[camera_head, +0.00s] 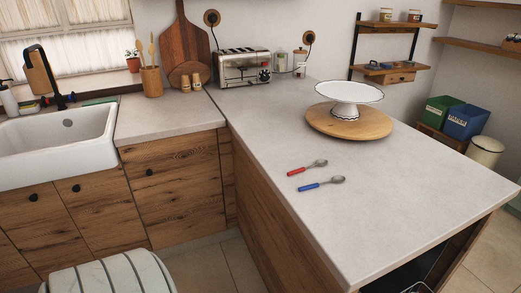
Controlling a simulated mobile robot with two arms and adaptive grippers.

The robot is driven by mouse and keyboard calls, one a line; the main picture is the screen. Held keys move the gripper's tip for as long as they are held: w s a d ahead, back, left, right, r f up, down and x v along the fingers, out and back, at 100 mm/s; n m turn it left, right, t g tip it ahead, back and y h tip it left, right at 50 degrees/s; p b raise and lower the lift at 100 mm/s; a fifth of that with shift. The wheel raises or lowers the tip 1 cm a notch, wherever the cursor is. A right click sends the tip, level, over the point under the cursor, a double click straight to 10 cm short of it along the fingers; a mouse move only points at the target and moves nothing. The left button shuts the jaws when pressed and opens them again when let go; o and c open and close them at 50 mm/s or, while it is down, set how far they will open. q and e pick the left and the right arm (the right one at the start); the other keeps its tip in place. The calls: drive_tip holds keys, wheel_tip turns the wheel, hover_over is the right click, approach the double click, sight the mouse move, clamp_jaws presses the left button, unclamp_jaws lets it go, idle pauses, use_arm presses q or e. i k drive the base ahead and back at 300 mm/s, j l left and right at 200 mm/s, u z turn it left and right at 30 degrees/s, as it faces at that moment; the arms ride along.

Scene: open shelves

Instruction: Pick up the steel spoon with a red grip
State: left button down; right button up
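A steel spoon with a red grip (305,168) lies on the pale countertop (400,205). Its grip points left and its bowl points right, slightly away from me. A similar steel spoon with a blue grip (320,184) lies just in front of it, apart from it and roughly parallel. Neither of my grippers shows in the head view. Nothing covers the red-grip spoon.
A white cake stand (348,93) stands on a round wooden board (349,122) behind the spoons. A toaster (243,66) stands farther back. A white sink (60,146) is at the left. The counter around the spoons is clear. A striped rounded object (112,275) is at the bottom left.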

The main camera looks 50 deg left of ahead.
sight(320, 162)
drive_tip(key=u, duration=1.25)
